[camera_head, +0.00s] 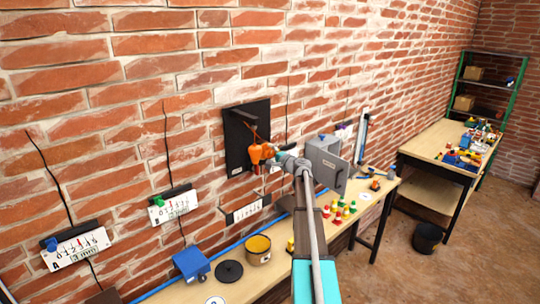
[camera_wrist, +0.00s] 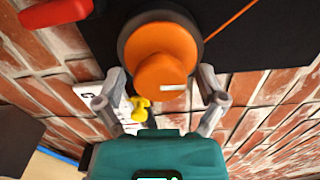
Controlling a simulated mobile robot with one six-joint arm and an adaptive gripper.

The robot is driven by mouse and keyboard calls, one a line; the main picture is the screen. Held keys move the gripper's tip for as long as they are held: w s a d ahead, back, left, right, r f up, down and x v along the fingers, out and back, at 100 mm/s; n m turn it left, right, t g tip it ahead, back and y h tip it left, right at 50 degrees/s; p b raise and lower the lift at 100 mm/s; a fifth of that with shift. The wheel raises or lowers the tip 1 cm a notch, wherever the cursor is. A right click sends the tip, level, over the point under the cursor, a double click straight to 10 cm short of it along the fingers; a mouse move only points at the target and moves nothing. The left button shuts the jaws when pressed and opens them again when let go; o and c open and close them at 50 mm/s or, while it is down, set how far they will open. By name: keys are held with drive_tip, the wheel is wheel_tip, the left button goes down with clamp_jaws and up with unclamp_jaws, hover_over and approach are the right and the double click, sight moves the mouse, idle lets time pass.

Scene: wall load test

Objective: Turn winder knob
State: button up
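The winder knob (camera_wrist: 165,78) is an orange round knob with a white mark on its face, on a dark round base. In the head view the orange winder (camera_head: 257,153) is on a black board (camera_head: 236,140) fixed to the brick wall. My gripper (camera_wrist: 162,74) has its two grey fingers apart, one on each side of the knob's front part. A gap shows between each finger and the knob, so it looks open and not touching. In the head view my gripper (camera_head: 274,157) is at the winder and partly hides it.
An orange cord (camera_wrist: 230,22) runs up from the winder. A red handle (camera_wrist: 55,12) is at upper left. A white scale plate with a yellow knob (camera_wrist: 140,108) is below. A grey box (camera_head: 325,160) is right of the board. The workbench (camera_head: 240,290) below holds a pot (camera_head: 258,250) and coloured pieces.

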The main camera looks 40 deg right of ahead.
drive_tip(key=c, duration=0.8)
drive_tip(key=shift+c, duration=0.2)
drive_tip(key=shift+n, duration=0.6)
drive_tip(key=o, duration=1.2)
drive_tip(key=shift+c, duration=0.2)
drive_tip(key=shift+s, duration=0.1)
drive_tip(key=s+d, duration=0.1)
drive_tip(key=s, duration=1)
drive_tip(key=shift+s, duration=0.4)
